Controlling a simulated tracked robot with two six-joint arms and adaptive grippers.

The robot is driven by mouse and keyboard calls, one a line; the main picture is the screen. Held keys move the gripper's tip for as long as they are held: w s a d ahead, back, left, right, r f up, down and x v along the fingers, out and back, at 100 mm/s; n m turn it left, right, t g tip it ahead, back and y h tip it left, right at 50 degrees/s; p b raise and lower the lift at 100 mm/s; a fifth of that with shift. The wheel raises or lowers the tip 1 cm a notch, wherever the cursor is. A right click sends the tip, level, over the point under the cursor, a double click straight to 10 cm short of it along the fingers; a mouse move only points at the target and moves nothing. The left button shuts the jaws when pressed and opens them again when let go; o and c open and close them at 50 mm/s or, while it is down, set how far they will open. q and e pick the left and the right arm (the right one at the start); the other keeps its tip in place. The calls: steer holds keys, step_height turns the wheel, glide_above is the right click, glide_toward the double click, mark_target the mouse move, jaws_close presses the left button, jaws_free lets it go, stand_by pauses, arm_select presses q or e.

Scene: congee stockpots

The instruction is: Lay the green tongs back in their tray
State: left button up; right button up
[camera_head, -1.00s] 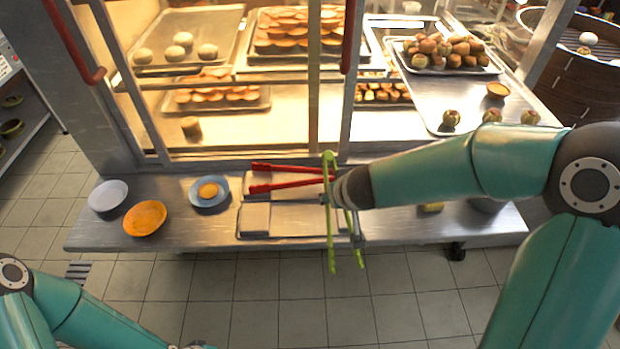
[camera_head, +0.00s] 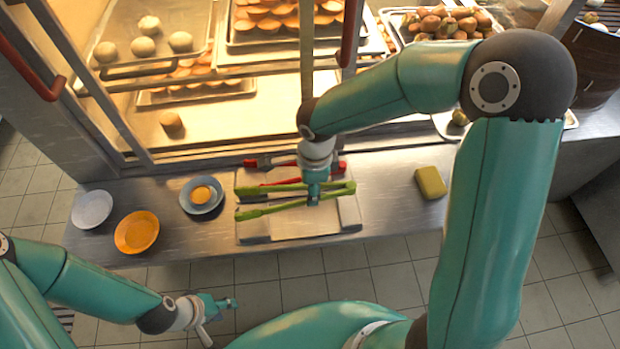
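The green tongs (camera_head: 275,207) lie level across the tray, hinge end to the right and the two arms spread to the left. My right gripper (camera_head: 313,199) comes down from above and is shut on the green tongs near their middle. The tongs are over or in the tray (camera_head: 290,231); I cannot tell whether they touch its floor. Red tongs (camera_head: 265,162) lie at the back of the tray, partly hidden by my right wrist and the green tongs. My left gripper (camera_head: 220,318) is over the floor in front of the counter, fingers apart and empty.
An orange bowl (camera_head: 137,232), a white bowl (camera_head: 92,209) and a blue bowl (camera_head: 201,195) with yellow contents stand left of the tray. A yellow sponge (camera_head: 430,183) lies to its right. The glass food cabinet (camera_head: 230,122) rises directly behind the counter.

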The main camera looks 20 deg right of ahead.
steer(key=f+b, duration=0.1)
steer(key=f, duration=0.1)
steer(key=f+b, duration=0.3)
steer(key=f, duration=0.2)
steer(key=shift+s+d+b, duration=0.2)
steer(key=shift+d+b, duration=0.1)
steer(key=shift+d, duration=0.05)
steer(key=shift+f+b, duration=0.55)
steer(key=shift+b, duration=0.15)
steer(key=o, duration=0.7)
steer(key=shift+c, duration=0.2)
steer(key=shift+r, duration=0.1)
